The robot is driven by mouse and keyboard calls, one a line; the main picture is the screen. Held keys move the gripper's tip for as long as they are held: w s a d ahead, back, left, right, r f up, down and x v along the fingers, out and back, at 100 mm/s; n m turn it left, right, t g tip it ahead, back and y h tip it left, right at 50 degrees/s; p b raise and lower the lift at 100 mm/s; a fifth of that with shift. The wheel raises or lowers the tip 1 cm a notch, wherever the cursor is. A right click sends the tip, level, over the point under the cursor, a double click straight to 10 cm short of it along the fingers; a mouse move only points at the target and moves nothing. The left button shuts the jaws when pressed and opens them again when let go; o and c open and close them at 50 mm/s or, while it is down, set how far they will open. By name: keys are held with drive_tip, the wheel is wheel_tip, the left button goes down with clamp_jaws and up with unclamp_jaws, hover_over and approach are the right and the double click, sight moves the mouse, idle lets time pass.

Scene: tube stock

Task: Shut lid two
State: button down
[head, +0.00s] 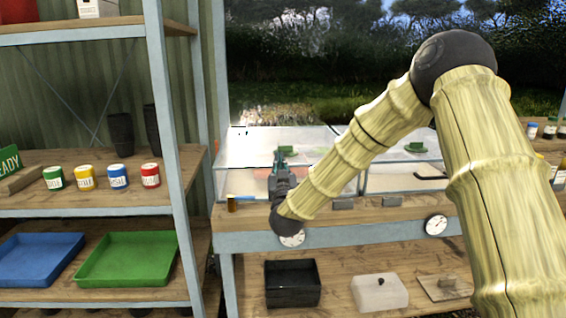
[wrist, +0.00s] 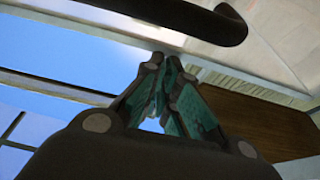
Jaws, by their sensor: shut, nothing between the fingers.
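Two clear glazed boxes stand side by side on the wooden bench in the head view. I cannot tell which is lid two, or how far either is open. My gripper (head: 280,156) is shut and empty at the left box, its fingers in front of that lid. The wrist view shows the closed fingers (wrist: 163,75) below a dark curved bar (wrist: 175,14); contact with anything is unclear.
A dark hooked bar (head: 432,177) shows at the right box. Two dials (head: 291,239) (head: 436,225) sit on the bench front. A black bin (head: 292,284) and a whitish box (head: 381,292) stand below. A shelf rack (head: 170,150) with several pots is at left.

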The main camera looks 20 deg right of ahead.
drive_tip(key=shift+s+f, duration=0.2)
drive_tip(key=shift+f, duration=0.65)
wheel_tip(320, 180, up, 6)
drive_tip(key=f+p, duration=0.1)
drive_tip(key=p, duration=0.2)
drive_tip(key=b+v, duration=0.2)
drive_tip(key=v, duration=0.7)
drive_tip(key=s+a+f+n+g+y, duration=0.1)
drive_tip(key=s+f+g+y, duration=0.15)
drive_tip(key=f, duration=0.95)
drive_tip(key=s+a+f+n+g+y, duration=0.1)
drive_tip(key=s+a+f+g, duration=0.2)
drive_tip(key=f, duration=0.9)
drive_tip(key=s+d+f+g+y, duration=0.1)
drive_tip(key=s+f+g, duration=0.6)
drive_tip(key=s+f, duration=1.05)
drive_tip(key=s+d+f+g, duration=0.1)
drive_tip(key=s+f+g, duration=0.45)
drive_tip(key=s, duration=0.85)
drive_tip(key=s+d+f+g, duration=0.25)
drive_tip(key=s+f, duration=0.65)
drive_tip(key=s, duration=0.6)
wheel_tip(320, 180, up, 12)
drive_tip(key=p, duration=1.2)
drive_tip(key=shift+w+a+g+p, duration=0.35)
drive_tip(key=shift+a+p, duration=0.05)
